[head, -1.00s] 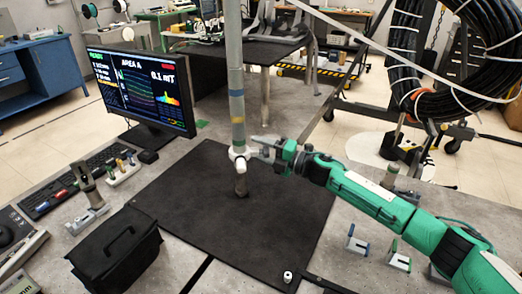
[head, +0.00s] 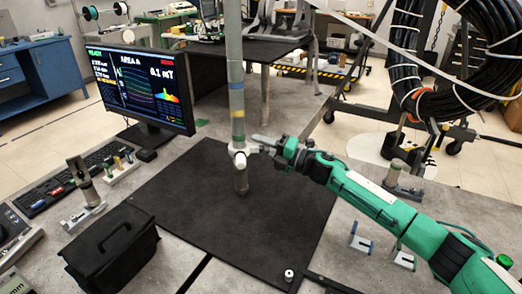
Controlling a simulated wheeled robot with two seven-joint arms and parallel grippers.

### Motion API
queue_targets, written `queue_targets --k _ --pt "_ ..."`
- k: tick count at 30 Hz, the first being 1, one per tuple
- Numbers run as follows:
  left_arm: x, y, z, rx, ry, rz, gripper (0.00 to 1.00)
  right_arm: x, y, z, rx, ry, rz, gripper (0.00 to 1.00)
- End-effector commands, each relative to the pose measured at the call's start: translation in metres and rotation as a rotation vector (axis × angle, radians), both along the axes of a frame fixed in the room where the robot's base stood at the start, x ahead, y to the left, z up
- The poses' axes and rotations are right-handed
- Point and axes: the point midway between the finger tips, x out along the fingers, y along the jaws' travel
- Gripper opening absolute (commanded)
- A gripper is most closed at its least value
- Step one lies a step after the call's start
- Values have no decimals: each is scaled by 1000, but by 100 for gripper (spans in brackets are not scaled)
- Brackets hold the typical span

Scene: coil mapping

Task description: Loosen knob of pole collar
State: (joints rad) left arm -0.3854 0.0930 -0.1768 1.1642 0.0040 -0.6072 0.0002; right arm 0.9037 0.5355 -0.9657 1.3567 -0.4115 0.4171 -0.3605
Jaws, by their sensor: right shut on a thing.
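A grey pole (head: 236,75) with blue, yellow and green bands stands upright over the black mat (head: 190,220). A white pole collar (head: 238,156) sits around the pole's lower part, with its knob on the right side. My right gripper (head: 258,146) comes in from the right on a green arm and is shut on the collar's knob, which its fingers mostly hide. My left gripper is not in view.
A monitor (head: 142,88) and keyboard (head: 70,180) stand at the left. A black case (head: 112,248) is at the front left. The mat around the pole is mostly clear.

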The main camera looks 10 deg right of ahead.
Motion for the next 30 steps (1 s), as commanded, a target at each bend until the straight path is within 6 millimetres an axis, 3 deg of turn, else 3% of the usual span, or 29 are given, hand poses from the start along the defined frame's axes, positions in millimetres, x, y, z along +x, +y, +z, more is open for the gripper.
queue_targets --k 12,13,16,25,30 --pt "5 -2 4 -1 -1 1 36 0 0 -1 0 -10 0 8" --pt "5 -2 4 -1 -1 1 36 0 0 -1 -1 -10 0 33" --pt "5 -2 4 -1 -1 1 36 0 0 -1 -1 -10 0 53" --pt "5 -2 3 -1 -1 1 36 -1 -1 -1 -1 -11 -1 53" --pt "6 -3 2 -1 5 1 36 -9 -17 -5 -2 -11 -3 53"
